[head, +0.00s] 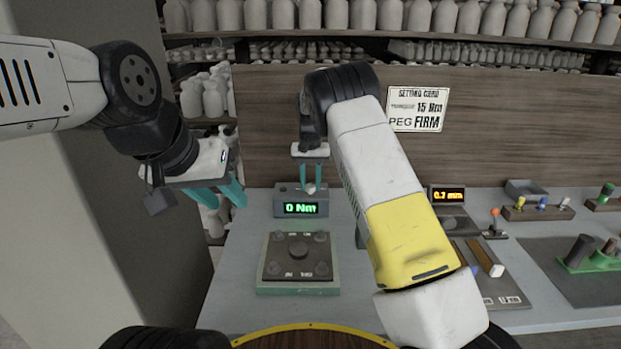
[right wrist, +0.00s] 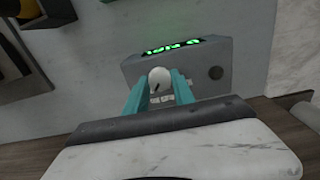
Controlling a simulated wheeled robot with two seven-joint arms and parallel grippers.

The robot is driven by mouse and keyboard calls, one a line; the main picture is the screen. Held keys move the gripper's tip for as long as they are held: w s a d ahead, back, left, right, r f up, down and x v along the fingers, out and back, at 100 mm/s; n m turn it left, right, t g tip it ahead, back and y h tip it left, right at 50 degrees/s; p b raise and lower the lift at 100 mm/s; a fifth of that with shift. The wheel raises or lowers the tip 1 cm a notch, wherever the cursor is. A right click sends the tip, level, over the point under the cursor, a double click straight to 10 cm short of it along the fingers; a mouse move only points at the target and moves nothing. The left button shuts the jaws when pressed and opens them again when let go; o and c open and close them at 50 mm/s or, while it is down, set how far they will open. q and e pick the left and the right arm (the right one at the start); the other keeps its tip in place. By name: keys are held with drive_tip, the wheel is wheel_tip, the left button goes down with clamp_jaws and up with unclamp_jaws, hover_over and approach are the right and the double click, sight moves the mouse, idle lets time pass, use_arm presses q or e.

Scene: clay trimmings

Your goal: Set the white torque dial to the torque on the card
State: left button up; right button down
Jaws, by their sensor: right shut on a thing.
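The torque box (head: 285,203) stands on the bench, and its green display (head: 301,209) reads 0 Nm. The setting card (head: 417,108) on the wooden back panel reads 15 Nm and PEG FIRM. My right gripper (head: 311,186) is at the top of the box. In the right wrist view, the white torque dial (right wrist: 159,76) sits between its teal fingers (right wrist: 160,88), which are shut on it. A dark mark shows on the dial. My left gripper (head: 222,198) is open and empty, in the air left of the box.
A square plate with several knobs (head: 298,252) lies in front of the box. To the right are an orange display reading 0.2 min (head: 447,195), a slider panel (head: 490,270), a tray of coloured pegs (head: 540,209) and a green holder (head: 590,260). White bottles fill the shelves behind.

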sight(311, 186)
drive_tip(key=shift+w+r, duration=0.1)
drive_tip(key=c, duration=1.1)
unclamp_jaws()
drive_tip(key=shift+o, duration=0.2)
wheel_tip(311, 186, up, 8)
drive_tip(key=shift+f, duration=0.15)
